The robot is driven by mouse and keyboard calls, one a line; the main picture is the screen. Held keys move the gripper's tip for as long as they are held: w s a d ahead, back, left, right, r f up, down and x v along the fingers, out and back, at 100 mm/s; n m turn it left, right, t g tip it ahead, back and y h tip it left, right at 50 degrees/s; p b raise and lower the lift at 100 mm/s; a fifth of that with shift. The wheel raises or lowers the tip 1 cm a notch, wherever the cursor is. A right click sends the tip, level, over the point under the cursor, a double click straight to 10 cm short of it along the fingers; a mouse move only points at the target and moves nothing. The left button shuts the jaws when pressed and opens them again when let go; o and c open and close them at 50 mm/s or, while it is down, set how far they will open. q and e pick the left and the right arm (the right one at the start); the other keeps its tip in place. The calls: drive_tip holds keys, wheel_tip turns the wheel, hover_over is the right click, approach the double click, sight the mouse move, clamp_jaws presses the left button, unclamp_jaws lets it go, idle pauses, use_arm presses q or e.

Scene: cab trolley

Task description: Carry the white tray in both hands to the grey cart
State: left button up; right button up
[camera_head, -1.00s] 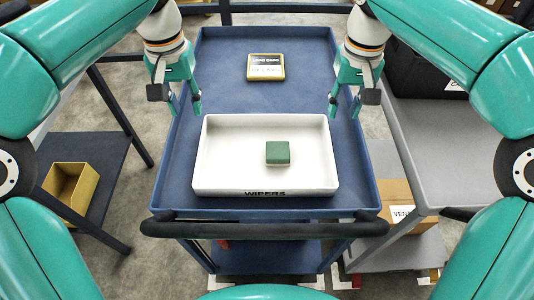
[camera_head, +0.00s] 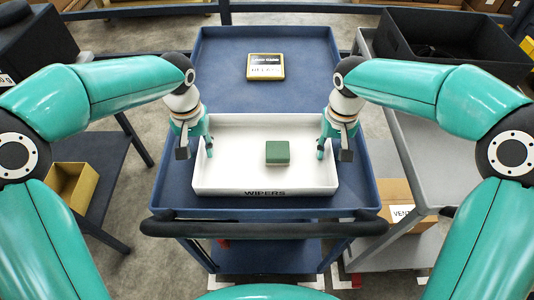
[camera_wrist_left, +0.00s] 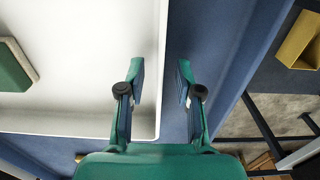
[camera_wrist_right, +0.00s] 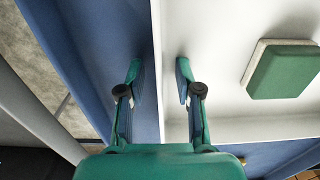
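The white tray (camera_head: 235,178), labelled WIPERS on its near wall, lies on the blue cart (camera_head: 215,60). A green block with a pale underside (camera_head: 277,152) lies inside it. My left gripper (camera_wrist_left: 160,85) is open, its fingers on either side of the tray's left wall, as the left wrist view shows. My right gripper (camera_wrist_right: 157,85) is open, its fingers on either side of the tray's right wall. Whether the fingers touch the walls I cannot tell. The grey cart (camera_head: 425,160) stands to the right of the blue cart.
A yellow-framed sign (camera_head: 265,66) lies on the blue cart behind the tray. A black bin (camera_head: 440,45) takes up the far part of the grey cart; its nearer top is clear. A black handle bar (camera_head: 260,228) runs along the blue cart's near edge.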

use_arm(q)
clamp_jaws()
use_arm(e)
clamp_jaws()
